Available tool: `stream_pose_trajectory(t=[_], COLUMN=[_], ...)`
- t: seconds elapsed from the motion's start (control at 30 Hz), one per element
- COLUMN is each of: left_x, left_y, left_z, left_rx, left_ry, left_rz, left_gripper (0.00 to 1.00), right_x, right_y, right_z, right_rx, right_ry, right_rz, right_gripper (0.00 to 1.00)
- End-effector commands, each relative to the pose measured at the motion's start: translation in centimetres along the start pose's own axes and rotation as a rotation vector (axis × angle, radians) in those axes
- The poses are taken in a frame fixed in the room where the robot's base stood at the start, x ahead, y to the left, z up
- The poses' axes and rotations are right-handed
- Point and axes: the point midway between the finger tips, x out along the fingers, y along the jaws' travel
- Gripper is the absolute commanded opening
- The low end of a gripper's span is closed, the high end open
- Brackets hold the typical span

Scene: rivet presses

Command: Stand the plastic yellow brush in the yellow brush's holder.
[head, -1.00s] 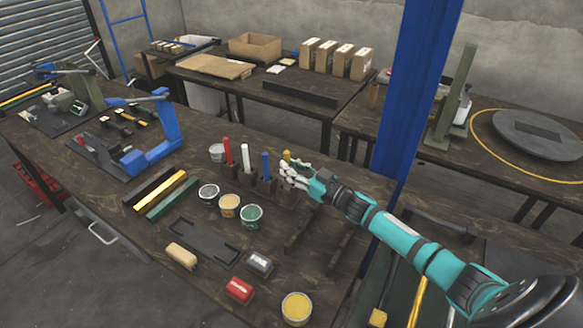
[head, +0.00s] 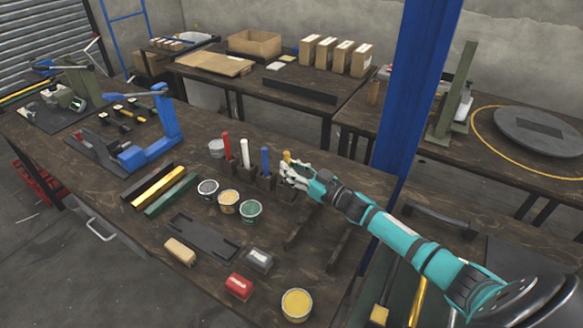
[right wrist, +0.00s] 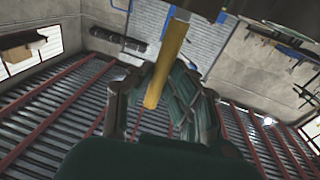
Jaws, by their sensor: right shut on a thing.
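My right gripper (head: 289,174) is shut on the yellow brush (head: 287,156) at the right end of a row of upright brushes. Its yellow top shows above my fingers in the head view. In the right wrist view, the yellow handle (right wrist: 168,62) runs between the two fingers (right wrist: 160,100). The lower end of the brush and the yellow brush's holder are hidden by my gripper in the head view, so I cannot tell whether the brush is in the holder. My left gripper is not in view.
Red (head: 226,146), white (head: 245,152) and blue (head: 265,160) brushes stand in dark holders left of my gripper. Open paint tins (head: 229,201) sit in front. A dark tray (head: 203,236) lies nearer. A blue post (head: 408,95) rises behind my right arm.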

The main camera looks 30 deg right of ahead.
Motion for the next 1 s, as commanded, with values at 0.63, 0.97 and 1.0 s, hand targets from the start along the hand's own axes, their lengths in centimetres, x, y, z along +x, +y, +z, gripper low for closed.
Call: stream_pose_trajectory(t=[0.63, 0.97, 1.0], left_x=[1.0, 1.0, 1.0], left_y=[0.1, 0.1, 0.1], left_z=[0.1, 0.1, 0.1], left_rx=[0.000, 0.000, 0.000], left_ry=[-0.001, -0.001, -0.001], left_rz=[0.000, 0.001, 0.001], left_gripper=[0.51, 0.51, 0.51], right_x=[-0.1, -0.1, -0.1], right_y=[0.0, 0.0, 0.0], right_z=[1.4, 1.4, 1.4], right_rx=[0.001, 0.001, 0.001], right_ry=[0.000, 0.000, 0.000], right_rz=[0.000, 0.000, 0.000], right_gripper=[0.00, 0.17, 0.23])
